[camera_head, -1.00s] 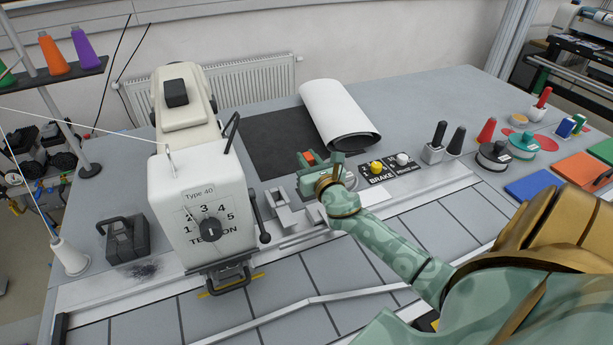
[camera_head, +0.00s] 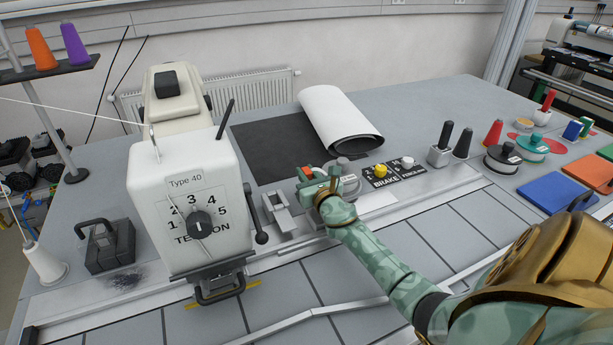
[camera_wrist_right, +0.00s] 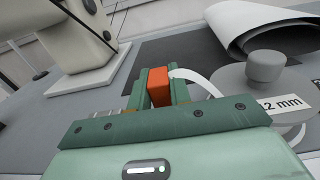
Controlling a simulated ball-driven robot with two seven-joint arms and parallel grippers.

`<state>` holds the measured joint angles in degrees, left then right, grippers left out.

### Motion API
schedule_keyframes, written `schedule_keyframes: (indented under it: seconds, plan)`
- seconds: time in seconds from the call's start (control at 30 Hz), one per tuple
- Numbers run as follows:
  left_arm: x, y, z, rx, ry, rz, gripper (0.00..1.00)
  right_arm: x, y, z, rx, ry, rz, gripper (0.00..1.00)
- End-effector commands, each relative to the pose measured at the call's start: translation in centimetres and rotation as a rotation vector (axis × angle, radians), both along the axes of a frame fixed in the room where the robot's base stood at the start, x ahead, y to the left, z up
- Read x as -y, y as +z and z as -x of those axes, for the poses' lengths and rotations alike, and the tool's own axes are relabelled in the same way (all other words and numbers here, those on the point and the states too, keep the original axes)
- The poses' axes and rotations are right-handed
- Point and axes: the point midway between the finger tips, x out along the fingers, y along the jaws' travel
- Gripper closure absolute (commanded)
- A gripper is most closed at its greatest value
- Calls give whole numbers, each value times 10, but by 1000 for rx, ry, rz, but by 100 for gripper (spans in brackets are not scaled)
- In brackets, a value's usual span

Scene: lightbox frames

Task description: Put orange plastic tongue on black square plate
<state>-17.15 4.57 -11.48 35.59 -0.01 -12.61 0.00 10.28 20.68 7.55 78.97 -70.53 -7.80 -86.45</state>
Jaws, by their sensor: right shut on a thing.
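My right gripper (camera_head: 312,178) is shut on the orange plastic tongue (camera_head: 305,172), a small block at the fingertips. In the right wrist view the orange tongue (camera_wrist_right: 160,84) stands between the two green fingers of the gripper (camera_wrist_right: 158,88). A flat, square-looking black sheet (camera_head: 262,150) lies on the grey table behind the gripper; it looks like the black square plate. It also shows beyond the fingers in the wrist view (camera_wrist_right: 185,50). The orange tongue appears in front of its near edge; its height above the table is unclear. My left gripper is not in view.
A rolled white sheet (camera_head: 338,118) covers the right part of the black sheet. A white Type 40 machine (camera_head: 198,205) stands left of the gripper. A round grey weight-like piece (camera_wrist_right: 265,88) and a brake button panel (camera_head: 392,172) are close on the right.

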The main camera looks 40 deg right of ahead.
Motion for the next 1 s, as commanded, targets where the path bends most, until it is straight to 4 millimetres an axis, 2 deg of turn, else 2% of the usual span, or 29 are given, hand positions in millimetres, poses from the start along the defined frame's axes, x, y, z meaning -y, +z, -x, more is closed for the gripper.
schedule_keyframes:
  seconds: [0.13, 0.17, 0.2, 0.23, 0.6, 0.67, 1.0]
  plan:
    - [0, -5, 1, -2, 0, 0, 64, 0, -5, 0, 0, 0, 0, 100]
    - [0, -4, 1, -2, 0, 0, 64, 0, -4, 0, 0, 0, 0, 72]
    - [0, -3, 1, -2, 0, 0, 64, 0, -3, 0, 0, 0, 0, 61]
    - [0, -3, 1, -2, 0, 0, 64, 0, -3, 0, 0, 0, 0, 59]
    - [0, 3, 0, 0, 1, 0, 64, -1, 2, 4, -1, 0, 0, 59]
    - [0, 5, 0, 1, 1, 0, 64, -4, 1, 13, -1, 1, 0, 59]
    - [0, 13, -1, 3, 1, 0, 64, -28, 0, 88, -2, 1, -1, 59]
